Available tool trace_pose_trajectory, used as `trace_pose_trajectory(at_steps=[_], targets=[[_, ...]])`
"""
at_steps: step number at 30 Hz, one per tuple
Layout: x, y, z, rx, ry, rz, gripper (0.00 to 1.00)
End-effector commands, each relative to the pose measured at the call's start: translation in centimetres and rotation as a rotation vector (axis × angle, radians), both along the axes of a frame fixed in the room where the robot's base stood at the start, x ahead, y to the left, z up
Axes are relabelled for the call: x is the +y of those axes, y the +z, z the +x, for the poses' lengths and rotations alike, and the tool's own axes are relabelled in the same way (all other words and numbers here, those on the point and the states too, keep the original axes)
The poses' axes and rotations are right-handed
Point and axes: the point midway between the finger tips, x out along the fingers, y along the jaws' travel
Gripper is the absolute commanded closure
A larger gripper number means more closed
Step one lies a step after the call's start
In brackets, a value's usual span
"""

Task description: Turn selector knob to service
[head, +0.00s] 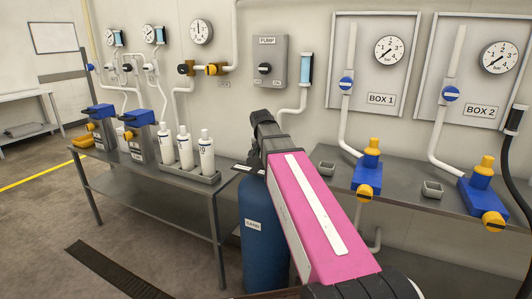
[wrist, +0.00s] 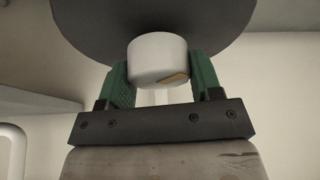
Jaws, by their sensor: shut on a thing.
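In the wrist view, the selector knob (wrist: 157,58) is a short white cylinder with a small yellowish mark on its face. It sits in front of a round dark grey plate (wrist: 85,25). My gripper (wrist: 162,72) has green fingers, one on each side of the knob, and is shut on it. In the head view, my pink arm and the dark end of my gripper (head: 260,118) reach in front of the wall below the pump box. The fingers and the knob are hidden there. I see no readable position labels around the knob.
The grey pump box (head: 285,62) with a black knob hangs just above my gripper. A blue tank (head: 262,218) stands below my arm. White bottles in a tray (head: 180,177) stand left; blue and yellow valves (head: 367,172) stand right. The floor at front left is mostly clear.

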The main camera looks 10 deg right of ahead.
Motion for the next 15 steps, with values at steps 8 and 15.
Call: trace_pose_trajectory(at_steps=[8,15], targets=[[0.01,-0.01,-0.05,0.001,-0.006,0.002,0.65],[0.01,-0.01,-0.04,0.0,-0.005,0.001,0.16]])
